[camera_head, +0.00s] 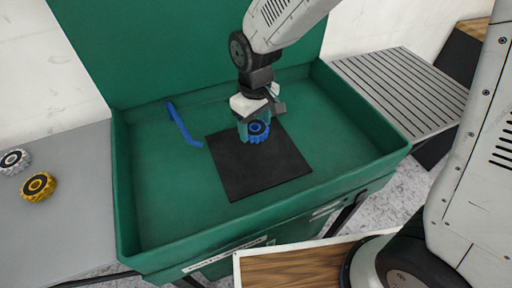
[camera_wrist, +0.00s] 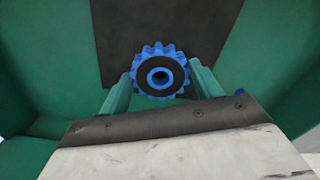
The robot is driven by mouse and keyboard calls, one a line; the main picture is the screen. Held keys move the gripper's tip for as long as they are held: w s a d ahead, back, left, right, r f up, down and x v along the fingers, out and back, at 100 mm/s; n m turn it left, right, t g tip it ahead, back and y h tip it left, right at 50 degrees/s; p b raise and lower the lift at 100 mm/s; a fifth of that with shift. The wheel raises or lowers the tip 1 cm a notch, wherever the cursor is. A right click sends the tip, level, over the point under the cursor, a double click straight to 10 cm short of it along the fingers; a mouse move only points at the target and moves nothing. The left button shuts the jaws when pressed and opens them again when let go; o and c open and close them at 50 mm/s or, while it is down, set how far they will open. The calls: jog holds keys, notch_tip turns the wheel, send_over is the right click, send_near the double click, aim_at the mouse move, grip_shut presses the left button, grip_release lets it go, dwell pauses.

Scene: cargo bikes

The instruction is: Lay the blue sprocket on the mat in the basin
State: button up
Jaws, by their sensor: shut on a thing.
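The blue sprocket (camera_head: 257,131) is a toothed ring with a black face and a blue hub. My gripper (camera_head: 255,128) is shut on it, with one finger on each side. In the wrist view the sprocket (camera_wrist: 160,74) sits between the two green fingers of my gripper (camera_wrist: 160,82). The black square mat (camera_head: 262,175) lies flat on the floor of the green basin (camera_head: 155,205). The sprocket shows over the far part of the mat. I cannot tell whether it touches the mat.
A blue angled tool (camera_head: 183,124) lies in the basin, left of the mat. A yellow sprocket (camera_head: 38,187) and a white one (camera_head: 13,161) rest on the grey table at left. The basin has raised walls and a tall green back panel (camera_head: 190,45). A slatted grey surface (camera_head: 395,90) adjoins right.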

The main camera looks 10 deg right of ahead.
aim_at(256, 152)
jog(key=shift+f, duration=3.95)
jog(key=o, duration=1.3)
jog(key=shift+f, duration=0.2)
jog(key=shift+c, duration=0.2)
notch_tip(256, 152, up, 11)
jog(key=shift+w+f, duration=0.1)
jog(key=shift+r, duration=0.8)
